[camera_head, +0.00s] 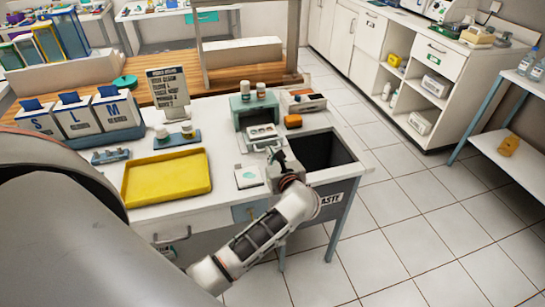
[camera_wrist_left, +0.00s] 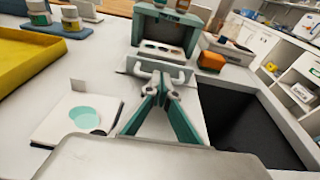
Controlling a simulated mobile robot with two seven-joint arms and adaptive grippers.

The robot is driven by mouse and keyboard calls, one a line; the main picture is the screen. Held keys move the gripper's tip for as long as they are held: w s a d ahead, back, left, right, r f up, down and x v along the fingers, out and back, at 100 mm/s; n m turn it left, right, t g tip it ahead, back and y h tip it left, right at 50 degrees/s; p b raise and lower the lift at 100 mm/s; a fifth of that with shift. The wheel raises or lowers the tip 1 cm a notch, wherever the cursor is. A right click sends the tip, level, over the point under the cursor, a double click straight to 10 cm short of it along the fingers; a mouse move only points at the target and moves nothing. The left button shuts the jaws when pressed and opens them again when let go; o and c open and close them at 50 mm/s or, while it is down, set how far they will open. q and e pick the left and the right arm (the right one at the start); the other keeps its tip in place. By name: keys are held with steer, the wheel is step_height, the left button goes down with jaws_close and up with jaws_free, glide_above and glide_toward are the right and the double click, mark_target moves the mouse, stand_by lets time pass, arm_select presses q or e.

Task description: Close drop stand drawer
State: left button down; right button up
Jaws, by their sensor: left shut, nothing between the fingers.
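The drop stand (camera_head: 243,103) is a teal box near the back right of the white table, with small bottles on top. Its drawer (camera_head: 262,131) is pulled out toward me and shows a pale insert with round wells; it also shows in the left wrist view (camera_wrist_left: 163,47). A pale handle runs across the drawer front. My left gripper (camera_head: 277,158) is just in front of the drawer. In the left wrist view its fingertips (camera_wrist_left: 160,76) are together and empty, close to the handle; I cannot tell whether they touch it. My right gripper is not in view.
A dark open waste bin (camera_head: 325,150) is right of the gripper. A white pad with a teal circle (camera_head: 248,177) and a yellow tray (camera_head: 168,175) are to the left. An orange block (camera_head: 293,121) lies right of the drawer. A sign (camera_head: 168,90) stands behind.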

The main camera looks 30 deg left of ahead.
mark_target(263, 133)
arm_select(q)
steer(key=b+x, duration=0.1)
steer(key=x, duration=0.2)
steer(key=r+b+x, duration=0.1)
steer(key=x, duration=0.2)
steer(key=b+x, duration=0.1)
steer(key=x, duration=0.3)
steer(key=shift+w+a+r+b, duration=0.2)
steer(key=shift+r+b, duration=0.05)
steer(key=shift+b, duration=0.15)
steer(key=shift+w+a+r, duration=0.15)
steer(key=shift+w+a, duration=0.05)
steer(key=shift+a, duration=0.05)
steer(key=shift+r, duration=0.3)
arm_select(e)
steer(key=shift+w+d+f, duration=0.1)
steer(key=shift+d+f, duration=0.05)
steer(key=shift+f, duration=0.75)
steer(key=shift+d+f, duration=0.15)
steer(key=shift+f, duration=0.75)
